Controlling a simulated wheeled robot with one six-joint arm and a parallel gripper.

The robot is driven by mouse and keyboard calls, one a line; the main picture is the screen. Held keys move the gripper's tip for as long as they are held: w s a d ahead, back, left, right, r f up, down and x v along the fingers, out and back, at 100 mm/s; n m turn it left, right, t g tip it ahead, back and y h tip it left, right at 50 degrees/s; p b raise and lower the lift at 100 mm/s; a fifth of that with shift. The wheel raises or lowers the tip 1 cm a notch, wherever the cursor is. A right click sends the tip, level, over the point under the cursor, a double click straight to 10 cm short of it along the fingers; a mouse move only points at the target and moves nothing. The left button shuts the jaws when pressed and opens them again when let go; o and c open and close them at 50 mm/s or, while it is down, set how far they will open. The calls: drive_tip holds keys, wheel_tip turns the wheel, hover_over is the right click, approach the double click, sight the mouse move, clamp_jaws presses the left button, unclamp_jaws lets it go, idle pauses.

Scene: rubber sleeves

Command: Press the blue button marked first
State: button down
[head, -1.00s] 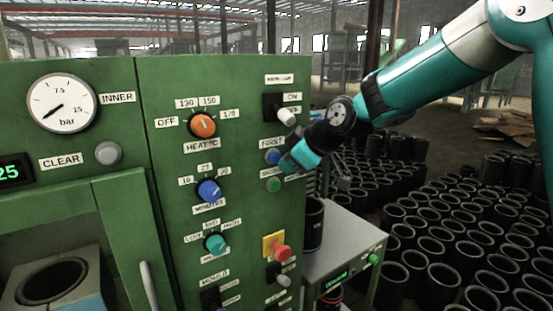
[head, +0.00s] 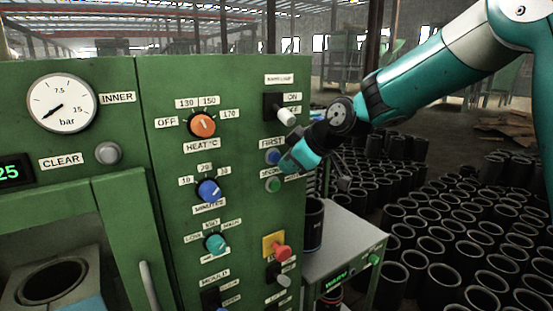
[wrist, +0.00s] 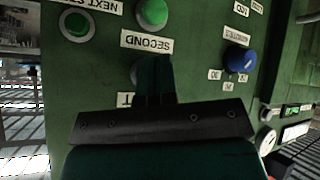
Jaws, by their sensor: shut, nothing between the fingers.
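The blue button (head: 273,157) sits under the FIRST label (head: 271,143) on the green panel, above a green button (head: 273,185). My gripper (head: 288,164) is at the panel just right of the blue button in the head view, its fingers closed and empty. In the upside-down wrist view, the closed fingers (wrist: 153,62) cover most of the button between the SECOND label (wrist: 147,42) and a partly hidden label (wrist: 125,99). Only that button's rim shows. I cannot tell whether the fingertips touch it.
Above is a white-tipped toggle switch (head: 287,116). A red button (head: 281,252) on a yellow plate is lower down. An orange knob (head: 202,124) and a blue knob (head: 208,190) are to the left. Black sleeves (head: 440,262) crowd the floor at right.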

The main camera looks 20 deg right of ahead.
drive_tip(key=shift+w, duration=0.1)
drive_tip(key=shift+w+a, duration=0.1)
drive_tip(key=shift+w, duration=0.2)
drive_tip(key=shift+w+a, duration=0.15)
drive_tip(key=shift+w, duration=0.2)
idle(0.8)
drive_tip(key=shift+s+d+b, duration=0.25)
drive_tip(key=shift+s+b, duration=0.25)
drive_tip(key=shift+s, duration=0.25)
drive_tip(key=s, duration=0.1)
drive_tip(key=s+d+b, duration=0.1)
drive_tip(key=s, duration=0.1)
drive_tip(key=s+b, duration=0.1)
drive_tip(key=shift+s+d, duration=0.3)
drive_tip(key=shift+s, duration=0.05)
